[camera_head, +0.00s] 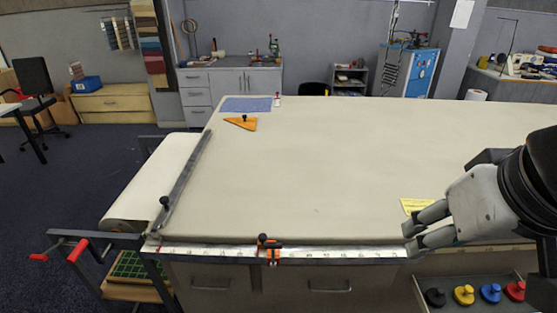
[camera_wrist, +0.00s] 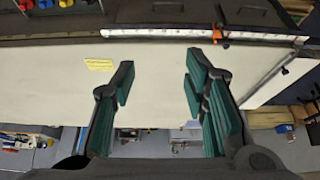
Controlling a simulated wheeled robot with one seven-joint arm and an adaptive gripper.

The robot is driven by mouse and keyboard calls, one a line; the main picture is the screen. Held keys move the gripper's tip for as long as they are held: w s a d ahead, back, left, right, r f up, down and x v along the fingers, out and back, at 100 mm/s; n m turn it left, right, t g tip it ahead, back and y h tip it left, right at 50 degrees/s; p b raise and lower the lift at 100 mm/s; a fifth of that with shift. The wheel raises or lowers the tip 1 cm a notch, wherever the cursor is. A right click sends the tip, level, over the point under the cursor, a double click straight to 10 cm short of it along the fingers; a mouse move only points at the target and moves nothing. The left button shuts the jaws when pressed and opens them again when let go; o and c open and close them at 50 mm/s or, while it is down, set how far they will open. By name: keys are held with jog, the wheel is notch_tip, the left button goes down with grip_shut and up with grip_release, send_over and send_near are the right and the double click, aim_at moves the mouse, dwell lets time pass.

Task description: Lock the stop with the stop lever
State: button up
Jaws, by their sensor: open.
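The stop is a small orange clamp (camera_head: 270,251) on the white ruler strip (camera_head: 345,252) along the table's front edge. Its stop lever seems to be the short dark piece with a black knob (camera_head: 262,238) at its top; I cannot tell whether it is locked. In the wrist view the orange stop (camera_wrist: 224,42) is at the top, right of the middle, beside the ruler (camera_wrist: 150,32). My gripper (camera_head: 411,238) is open and empty above the front edge, well to the right of the stop. Its green-padded fingers (camera_wrist: 160,65) are wide apart in the wrist view.
The cloth table (camera_head: 330,170) is mostly clear. A yellow note (camera_head: 415,205) lies near my gripper. A long metal bar (camera_head: 186,178) with a black knob runs along the left edge. An orange triangle (camera_head: 241,123) lies far back. Colored knobbed pieces (camera_head: 464,294) sit in a drawer below.

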jog(key=shift+c, duration=0.7)
jog(key=n+g, duration=0.3)
jog(key=n, duration=1.5)
send_over(273, 244)
jog(key=s, duration=0.3)
jog(key=s+f+x, duration=0.1)
jog(key=s+x, duration=0.2)
jog(key=x, duration=1.3)
jog(key=p+x, duration=0.1)
jog(key=x, duration=1.1)
jog(key=shift+f+p, duration=0.3)
jog(key=shift+p, duration=0.05)
grip_shut()
